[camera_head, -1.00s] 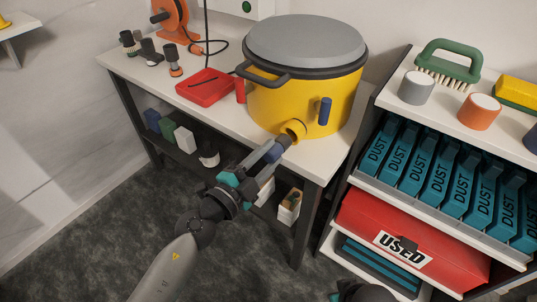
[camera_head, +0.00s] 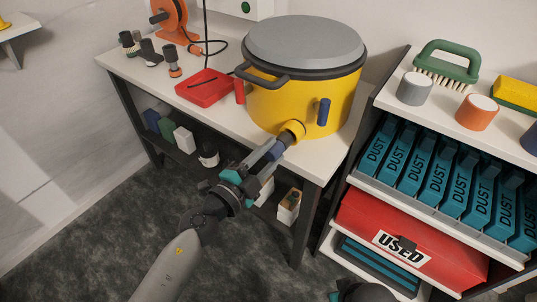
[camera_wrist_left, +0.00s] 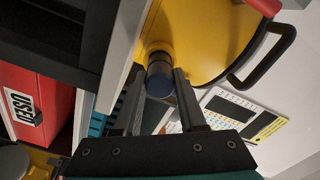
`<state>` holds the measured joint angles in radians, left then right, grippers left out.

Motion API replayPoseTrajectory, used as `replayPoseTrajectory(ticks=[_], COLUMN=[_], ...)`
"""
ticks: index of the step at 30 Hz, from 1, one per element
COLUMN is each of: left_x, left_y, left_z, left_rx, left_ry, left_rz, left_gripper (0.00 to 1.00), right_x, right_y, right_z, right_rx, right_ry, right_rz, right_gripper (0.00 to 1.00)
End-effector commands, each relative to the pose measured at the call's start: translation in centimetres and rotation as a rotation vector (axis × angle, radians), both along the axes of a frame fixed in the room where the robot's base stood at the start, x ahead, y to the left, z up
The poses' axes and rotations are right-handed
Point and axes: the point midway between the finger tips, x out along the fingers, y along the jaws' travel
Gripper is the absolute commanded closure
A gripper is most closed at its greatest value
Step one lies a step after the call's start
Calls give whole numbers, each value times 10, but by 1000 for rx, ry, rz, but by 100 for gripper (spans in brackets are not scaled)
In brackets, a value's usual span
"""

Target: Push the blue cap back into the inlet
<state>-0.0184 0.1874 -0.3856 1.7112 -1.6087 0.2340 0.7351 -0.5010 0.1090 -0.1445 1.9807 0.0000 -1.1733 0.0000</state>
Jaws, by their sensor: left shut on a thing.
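The yellow drum (camera_head: 290,105) stands on the bench with its short yellow inlet (camera_head: 294,129) sticking out at the front. My left gripper (camera_head: 274,150) is in front of the inlet, shut on the blue cap (camera_head: 272,153). In the left wrist view the blue cap (camera_wrist_left: 161,84) sits between the two fingertips, with a dark band and the yellow inlet (camera_wrist_left: 158,45) right behind it. The cap is in line with the inlet's mouth; how deep it sits I cannot tell. A dark part of my right arm shows at the bottom edge of the head view; its fingers are not visible.
A blue upright handle (camera_head: 323,111) is on the drum, right of the inlet. The shelf rack (camera_head: 352,160) with DUST boxes and a red USED box (camera_head: 415,238) stands at right.

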Motion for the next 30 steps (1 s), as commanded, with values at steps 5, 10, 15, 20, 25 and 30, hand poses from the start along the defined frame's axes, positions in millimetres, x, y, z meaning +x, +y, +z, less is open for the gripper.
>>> replayPoseTrajectory(ticks=[5,10,15,20,25,30], left_x=[4,7,11,14,18,21], left_y=[-3,-6,-8,-10,-13,-15], left_z=[0,1,1,0,1,0], left_rx=[-1,0,0,-1,-1,-1], left_ry=[-1,-2,0,0,-1,-1], left_rz=[1,0,-1,0,1,1], left_gripper=[100,100,100,100,100,100], right_x=[0,0,0,0,0,0], right_y=[0,0,0,0,0,0], right_z=[1,2,2,2,3,3], right_rx=[0,0,0,0,0,0], right_ry=[0,0,0,0,0,0], right_rz=[0,0,0,0,0,0], right_gripper=[100,100,100,100,100,100])
